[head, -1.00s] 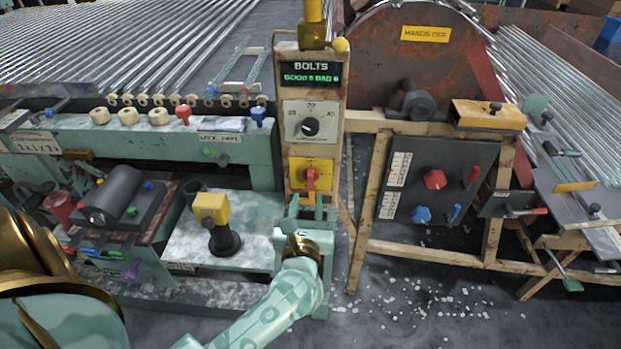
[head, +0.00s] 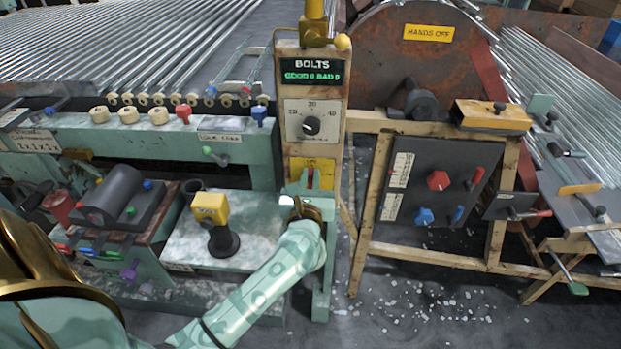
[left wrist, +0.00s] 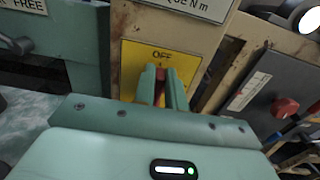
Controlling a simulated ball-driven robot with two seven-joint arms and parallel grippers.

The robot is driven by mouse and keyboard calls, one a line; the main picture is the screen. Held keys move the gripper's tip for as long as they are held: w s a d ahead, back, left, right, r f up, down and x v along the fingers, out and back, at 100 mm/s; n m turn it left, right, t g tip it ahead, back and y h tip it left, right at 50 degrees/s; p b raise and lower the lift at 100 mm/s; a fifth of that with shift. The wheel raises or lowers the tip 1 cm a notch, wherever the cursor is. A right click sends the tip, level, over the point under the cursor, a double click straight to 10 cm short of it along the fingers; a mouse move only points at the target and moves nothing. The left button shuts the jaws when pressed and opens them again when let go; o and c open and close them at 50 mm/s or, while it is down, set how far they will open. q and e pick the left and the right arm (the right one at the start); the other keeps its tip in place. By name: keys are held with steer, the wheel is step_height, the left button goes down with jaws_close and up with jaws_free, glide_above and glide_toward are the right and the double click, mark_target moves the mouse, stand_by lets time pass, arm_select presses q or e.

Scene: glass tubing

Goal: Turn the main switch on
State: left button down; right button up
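The main switch is a yellow plate (head: 296,172) low on the wooden post, with a red handle (head: 311,179). In the left wrist view the yellow plate (left wrist: 135,62) reads OFF above the upright red handle (left wrist: 160,88). My left gripper (head: 310,183) is at the handle, with one finger on each side. In the left wrist view the fingers of my left gripper (left wrist: 161,88) look closed onto the handle, which shows as a thin red strip between them. The lower part of the plate is hidden behind my gripper. My right gripper is not in view.
Above the switch are a dial (head: 311,126) and a green-lettered BOLTS display (head: 312,77). A grey panel (head: 440,165) with red and blue knobs stands to the right. A yellow-headed lever (head: 211,208) stands on the bench at left.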

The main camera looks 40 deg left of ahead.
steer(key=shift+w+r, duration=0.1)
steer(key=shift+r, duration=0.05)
arm_select(q)
steer(key=m+p, duration=0.3)
steer(key=shift+w+d+r, duration=0.1)
steer(key=shift+w+d, duration=0.05)
steer(key=shift+d, duration=0.2)
steer(key=m+p, duration=0.2)
steer(key=m, duration=0.1)
steer(key=shift+w+d, duration=0.15)
steer(key=shift+d, duration=0.1)
steer(key=m+p, duration=0.1)
steer(key=m, duration=0.1)
steer(key=f+m+p, duration=0.1)
steer(key=m, duration=0.2)
steer(key=d+m+p, duration=0.1)
steer(key=m, duration=0.1)
steer(key=shift+w+f+p, duration=0.3)
steer(key=shift+f, duration=0.1)
steer(key=shift+d+f+m+p, duration=0.1)
steer(key=shift+f+m+p, duration=0.25)
steer(key=shift+m, duration=0.95)
steer(key=shift+f+m+p, duration=0.3)
steer(key=shift+m, duration=1)
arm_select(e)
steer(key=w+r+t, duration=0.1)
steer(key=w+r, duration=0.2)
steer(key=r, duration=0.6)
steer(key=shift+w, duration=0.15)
